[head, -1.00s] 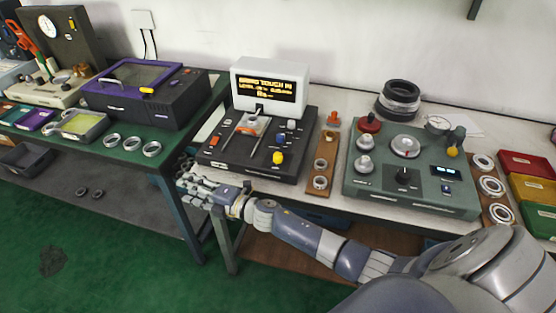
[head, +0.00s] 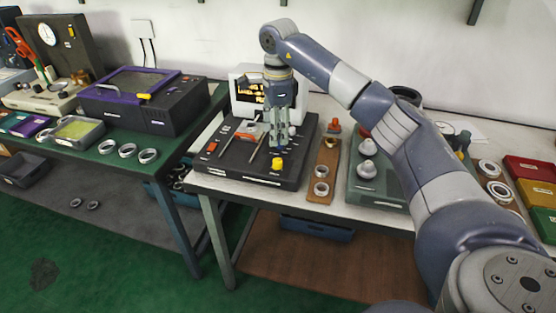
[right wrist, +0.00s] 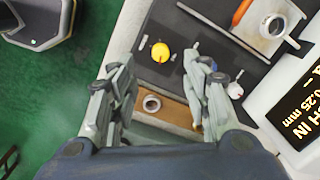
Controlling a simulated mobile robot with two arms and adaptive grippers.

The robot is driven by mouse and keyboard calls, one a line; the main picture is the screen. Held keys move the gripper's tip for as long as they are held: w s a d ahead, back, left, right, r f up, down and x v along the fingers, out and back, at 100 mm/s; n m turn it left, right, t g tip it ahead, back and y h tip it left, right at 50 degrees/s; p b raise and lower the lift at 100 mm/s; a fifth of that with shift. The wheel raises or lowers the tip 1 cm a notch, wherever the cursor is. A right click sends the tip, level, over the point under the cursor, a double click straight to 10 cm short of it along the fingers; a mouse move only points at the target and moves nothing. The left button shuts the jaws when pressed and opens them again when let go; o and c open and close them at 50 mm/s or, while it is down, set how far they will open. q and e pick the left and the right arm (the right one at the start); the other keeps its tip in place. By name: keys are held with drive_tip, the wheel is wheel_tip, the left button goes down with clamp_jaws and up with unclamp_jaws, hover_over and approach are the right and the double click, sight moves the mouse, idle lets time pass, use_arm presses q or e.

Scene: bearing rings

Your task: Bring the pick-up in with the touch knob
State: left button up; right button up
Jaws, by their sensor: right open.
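The black instrument (head: 235,168) stands at the front of the white bench. A yellow knob (head: 277,164) sits near its front right; it also shows in the right wrist view (right wrist: 160,52). A white knob (right wrist: 235,90) shows there too. I cannot read which is the touch knob. A metal ring (right wrist: 275,24) sits on a grey plate beside an orange part (right wrist: 241,12); I cannot tell the pick-up apart for certain. My right gripper (head: 279,142) points down over the instrument's right side, open and empty, its fingers hiding part of the panel. My left gripper is out of view.
The display (head: 241,90) stands behind, partly covered by my right arm. A brown board with rings (head: 322,190) and a green instrument (head: 377,190) lie to the right. The green table (head: 85,148) at left carries rings and a purple-topped box (head: 145,100).

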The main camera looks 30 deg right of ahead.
sight(278, 160)
drive_tip(key=f, duration=0.7)
drive_tip(key=f+p, duration=0.1)
drive_tip(key=f, duration=0.2)
drive_tip(key=shift+w+d+f, duration=0.1)
drive_tip(key=shift+d+f, duration=0.15)
drive_tip(key=shift+d, duration=0.15)
clamp_jaws()
